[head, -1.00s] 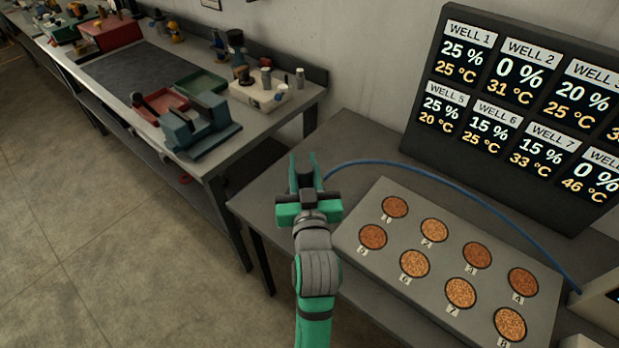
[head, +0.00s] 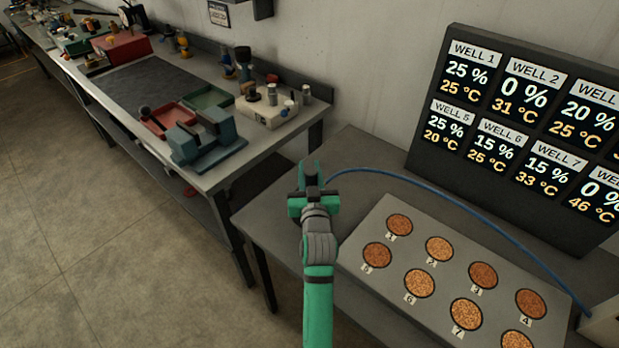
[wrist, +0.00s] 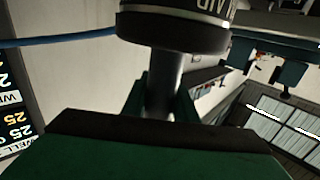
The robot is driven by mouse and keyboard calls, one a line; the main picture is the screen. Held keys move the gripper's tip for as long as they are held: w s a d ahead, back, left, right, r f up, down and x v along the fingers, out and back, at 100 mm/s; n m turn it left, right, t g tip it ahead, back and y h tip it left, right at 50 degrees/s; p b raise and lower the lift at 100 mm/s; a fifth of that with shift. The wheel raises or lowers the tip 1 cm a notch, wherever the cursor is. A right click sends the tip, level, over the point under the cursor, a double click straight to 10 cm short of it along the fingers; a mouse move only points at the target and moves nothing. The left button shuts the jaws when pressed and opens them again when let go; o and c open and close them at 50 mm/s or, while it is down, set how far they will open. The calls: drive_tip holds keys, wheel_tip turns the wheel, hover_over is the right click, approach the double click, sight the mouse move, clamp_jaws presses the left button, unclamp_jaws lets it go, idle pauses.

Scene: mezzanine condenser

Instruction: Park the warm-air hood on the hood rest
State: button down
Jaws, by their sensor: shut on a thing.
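My gripper (head: 311,170) is over the left side of the grey table with the wells. Its green fingers are shut on the warm-air hood. In the wrist view the hood is a dark, round body (wrist: 172,32) with pale lettering, and its grey stem (wrist: 163,85) sits between the fingers. In the head view the hood is mostly hidden by the gripper. A blue hose (head: 440,190) runs from the right side of the table to the gripper; it also shows in the wrist view (wrist: 60,41). I cannot make out the hood rest.
The well block (head: 385,290) with numbered, grain-filled wells lies right of my arm. A dark display board (head: 520,130) stands behind it. A workbench (head: 95,95) at the left holds a blue-grey vise (head: 205,140), trays and tools. The floor (head: 60,210) at left is clear.

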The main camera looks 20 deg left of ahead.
drive_tip(key=shift+w+f, duration=0.15)
drive_tip(key=shift+f, duration=1.5)
drive_tip(key=shift+f, duration=0.15)
drive_tip(key=c, duration=1.4)
unclamp_jaws()
drive_tip(key=v, duration=1.2)
